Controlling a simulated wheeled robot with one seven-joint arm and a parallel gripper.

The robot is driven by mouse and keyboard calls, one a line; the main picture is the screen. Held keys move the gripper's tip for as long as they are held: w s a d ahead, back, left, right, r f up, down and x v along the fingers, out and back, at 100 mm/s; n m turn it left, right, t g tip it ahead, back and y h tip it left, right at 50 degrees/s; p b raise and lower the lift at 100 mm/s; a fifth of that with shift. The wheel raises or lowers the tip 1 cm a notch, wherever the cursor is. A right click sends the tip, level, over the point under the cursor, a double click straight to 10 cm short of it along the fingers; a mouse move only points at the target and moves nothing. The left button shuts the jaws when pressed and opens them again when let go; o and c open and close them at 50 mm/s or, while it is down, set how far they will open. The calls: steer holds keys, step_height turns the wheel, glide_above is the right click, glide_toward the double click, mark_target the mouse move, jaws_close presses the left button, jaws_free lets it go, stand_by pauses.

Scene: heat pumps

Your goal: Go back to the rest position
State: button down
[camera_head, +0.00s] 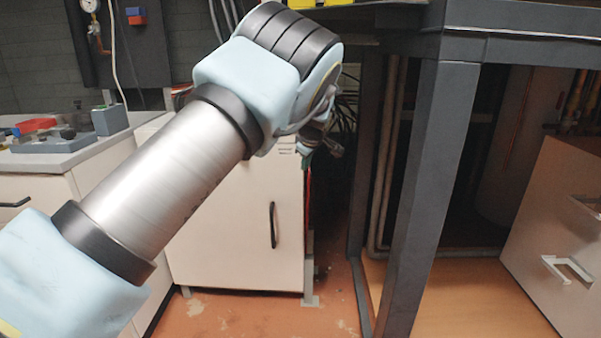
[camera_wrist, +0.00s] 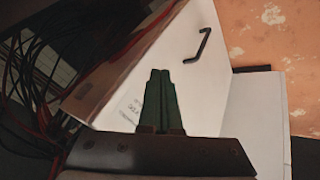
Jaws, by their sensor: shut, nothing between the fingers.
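My arm reaches from the lower left to the upper middle of the head view. My gripper (camera_wrist: 161,74) shows in the wrist view as two dark green fingers side by side, shut with nothing between them. In the head view the gripper is mostly hidden behind my wrist. In the wrist view the fingers lie in front of a white cabinet (camera_wrist: 200,85) with a dark handle. I cannot tell how far the fingertips are from its face.
The white cabinet (camera_head: 235,225) stands behind my arm. A dark metal frame post (camera_head: 430,170) rises to the right of my wrist. A counter (camera_head: 60,158) with small items is at left, drawers (camera_head: 560,240) at right. Dark cables (camera_wrist: 35,75) hang beside the cabinet.

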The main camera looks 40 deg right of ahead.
steer(key=w+a+r+g+y, duration=0.1)
steer(key=w+a, duration=0.4)
steer(key=a, duration=0.6)
steer(key=w+a+y, duration=0.1)
steer(key=w+a, duration=0.4)
steer(key=a, duration=0.6)
steer(key=a+g, duration=0.2)
steer(key=a, duration=1.6)
steer(key=s+a+m+g+y, duration=0.1)
steer(key=s+a+m, duration=0.3)
steer(key=s+a, duration=1.75)
step_height(320, 180, up, 14)
steer(key=w+a+p, duration=0.1)
steer(key=a+p, duration=0.1)
steer(key=p, duration=1.2)
steer(key=shift+d+f, duration=0.1)
